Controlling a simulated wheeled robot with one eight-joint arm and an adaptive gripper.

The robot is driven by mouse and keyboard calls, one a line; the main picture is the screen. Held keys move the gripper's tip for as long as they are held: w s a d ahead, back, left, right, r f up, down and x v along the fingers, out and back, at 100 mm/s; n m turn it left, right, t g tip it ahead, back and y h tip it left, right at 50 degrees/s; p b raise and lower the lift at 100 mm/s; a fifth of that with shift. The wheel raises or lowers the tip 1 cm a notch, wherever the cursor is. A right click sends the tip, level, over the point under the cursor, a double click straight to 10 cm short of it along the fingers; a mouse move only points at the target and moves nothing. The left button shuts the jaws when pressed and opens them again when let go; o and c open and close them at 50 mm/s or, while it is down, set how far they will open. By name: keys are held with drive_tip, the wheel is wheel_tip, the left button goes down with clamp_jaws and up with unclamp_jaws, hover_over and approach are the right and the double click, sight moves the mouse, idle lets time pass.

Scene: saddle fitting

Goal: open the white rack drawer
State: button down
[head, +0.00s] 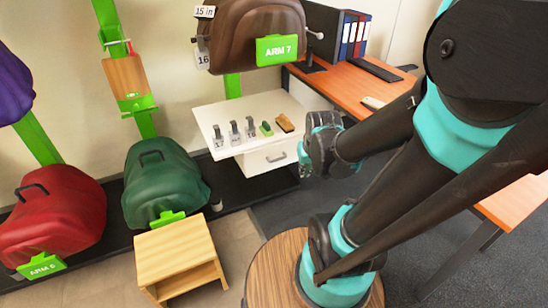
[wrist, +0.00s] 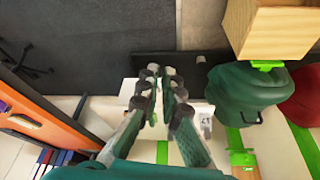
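The white rack drawer (head: 262,160) sits under the white shelf top (head: 222,112) in the head view. Its front looks flush with the rack, and a grey bar handle (head: 277,158) is on it. My gripper (head: 303,168) is just right of the drawer front, pointing down; no contact with the handle shows. In the wrist view, the two fingers of my gripper (wrist: 161,76) stand a little apart with nothing seen between them. White rack parts (wrist: 128,91) show behind the fingers, which hide much of them; the handle cannot be made out there.
Several small tools stand on the shelf, with a brown brush (head: 286,122). A brown saddle (head: 255,35) hangs above, a green saddle (head: 165,180) at left. A wooden step stool (head: 175,252) stands in front. An orange desk (head: 335,88) lies behind my arm. Grey floor is free before the drawer.

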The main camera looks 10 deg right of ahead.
drive_tip(key=w+n, duration=0.1)
drive_tip(key=w, duration=1.1)
drive_tip(key=n+y, duration=0.1)
drive_tip(key=n, duration=0.2)
hover_over(274, 155)
drive_tip(key=s, duration=0.6)
wheel_tip(274, 155, down, 21)
drive_tip(key=x, duration=1)
drive_tip(key=shift+s+d+f, duration=0.15)
drive_tip(key=shift+d+f, duration=0.2)
drive_tip(key=shift+f, duration=0.15)
drive_tip(key=shift+s, duration=0.1)
